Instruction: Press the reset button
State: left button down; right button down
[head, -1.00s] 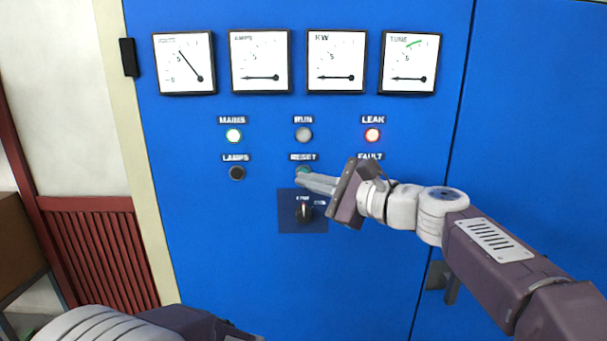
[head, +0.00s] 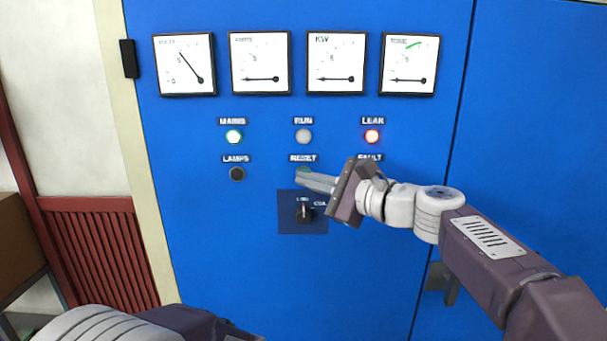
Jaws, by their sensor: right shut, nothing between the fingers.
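The reset button (head: 302,170) is a small green button under the RESET label (head: 303,158) on the blue cabinet (head: 200,240). Only its upper edge shows; my right gripper covers the rest. My right gripper (head: 299,180) is shut and empty, with its fingertips over the lower part of the button. I cannot tell whether the tips touch it. My left arm (head: 100,327) shows at the bottom left, but its gripper fingers are not in view.
The RUN lamp (head: 303,137) is grey. A black LAMPS button (head: 237,174) is left of reset. A rotary switch (head: 304,212) sits just below. Several dial gauges (head: 260,63) line the top.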

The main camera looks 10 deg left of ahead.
jog(key=shift+w+a, duration=0.1)
jog(key=shift+w, duration=0.3)
dwell(0.8)
jog(key=shift+s, duration=0.1)
jog(key=shift+s+d+b, duration=0.2)
jog(key=shift+s+b, duration=0.2)
jog(key=shift+s, duration=0.3)
jog(key=s+b, duration=0.1)
jog(key=s, duration=0.1)
jog(key=s+d+b, duration=0.1)
jog(key=s, duration=0.1)
jog(key=shift+s+d+b, duration=0.2)
jog(key=shift+s+b, duration=0.1)
jog(key=shift+s, duration=0.1)
